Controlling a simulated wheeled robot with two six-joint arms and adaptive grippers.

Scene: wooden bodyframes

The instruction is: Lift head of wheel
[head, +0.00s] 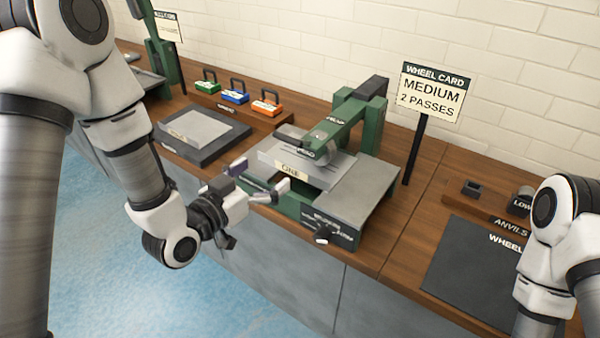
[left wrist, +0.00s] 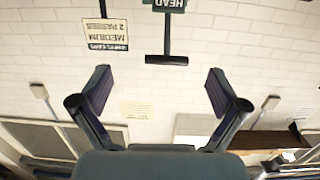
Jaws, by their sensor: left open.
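The green wheel machine (head: 345,130) stands on the bench in the middle of the head view, its arm reaching out over a grey sheet labelled ONE (head: 318,171). In the left wrist view, which is upside down, a green HEAD label (left wrist: 166,4) has a dark handle bar (left wrist: 167,60) hanging into the picture. My left gripper (head: 262,176) is open and empty at the near side of the machine, beside the sheet. In the left wrist view its fingers (left wrist: 160,90) are spread, with the bar apart from them. My right gripper is out of view.
A WHEEL CARD sign (head: 432,90) reads MEDIUM, 2 PASSES, on a post right of the machine. A dark tray with a grey sheet (head: 204,134) and coloured padlock-like blocks (head: 235,97) lie left. A dark mat (head: 470,270) and an anvils rack (head: 480,207) lie right.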

